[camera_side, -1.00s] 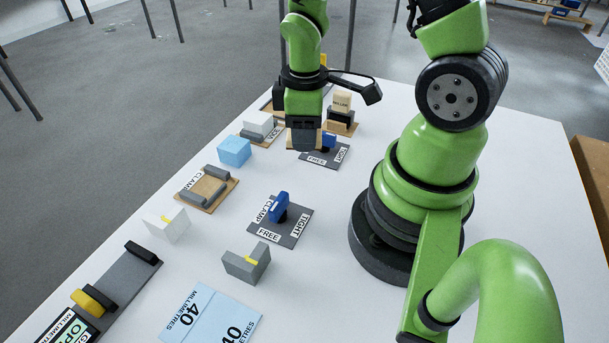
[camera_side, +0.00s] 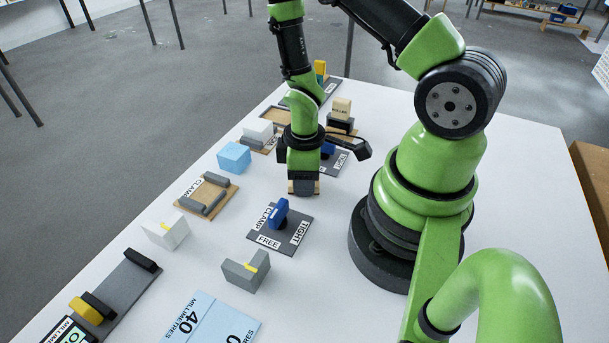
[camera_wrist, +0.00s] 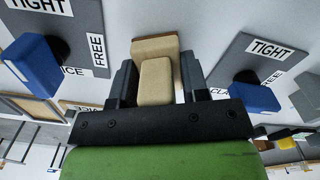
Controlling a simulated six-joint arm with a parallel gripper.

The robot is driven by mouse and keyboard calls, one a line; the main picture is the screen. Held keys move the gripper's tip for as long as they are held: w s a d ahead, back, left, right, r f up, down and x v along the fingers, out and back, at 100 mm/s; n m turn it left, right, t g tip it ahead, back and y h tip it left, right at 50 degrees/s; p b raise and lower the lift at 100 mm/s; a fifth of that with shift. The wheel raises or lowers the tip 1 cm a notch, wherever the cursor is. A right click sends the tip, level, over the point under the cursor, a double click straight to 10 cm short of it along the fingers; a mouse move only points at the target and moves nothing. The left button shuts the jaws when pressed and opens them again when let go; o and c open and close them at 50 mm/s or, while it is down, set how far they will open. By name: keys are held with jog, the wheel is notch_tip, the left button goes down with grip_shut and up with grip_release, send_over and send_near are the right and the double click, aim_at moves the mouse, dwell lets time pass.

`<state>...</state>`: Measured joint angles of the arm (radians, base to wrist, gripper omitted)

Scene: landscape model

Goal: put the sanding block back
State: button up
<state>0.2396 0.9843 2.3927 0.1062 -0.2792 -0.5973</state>
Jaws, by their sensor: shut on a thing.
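The sanding block (camera_wrist: 157,78) is a tan block with a darker brown end, seen in the wrist view between the dark fingers. My gripper (camera_side: 303,181) is shut on it. In the side view only a thin tan strip of the block (camera_side: 304,190) shows below the fingers. It is over the white table, between the two blue-levered plates; whether it touches the table I cannot tell. A shallow wooden tray (camera_side: 268,115) lies farther back, partly hidden by my arm.
A near grey plate (camera_side: 294,239) and a far one (camera_side: 341,166) carry blue levers. A beige block (camera_side: 341,107) stands on a black base behind.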

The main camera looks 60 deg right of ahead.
jog(key=shift+f, duration=0.15)
jog(key=o, duration=0.9)
notch_tip(320, 180, up, 12)
jog(key=shift+f, duration=0.1)
jog(key=shift+w+a+r, duration=0.1)
jog(key=shift+r, duration=0.5)
jog(key=s+a+r+m+t, duration=0.2)
jog(key=r+m, duration=0.1)
jog(key=r, duration=0.3)
jog(key=s+a+r+m+t+y, duration=0.1)
jog(key=s+a+r+m+t, duration=0.1)
jog(key=r, duration=0.4)
jog(key=s+a+r+m+t+y, duration=0.1)
jog(key=a+r+m+t, duration=0.2)
jog(key=r, duration=0.3)
jog(key=shift+s+a+m, duration=0.3)
jog(key=shift+s, duration=0.1)
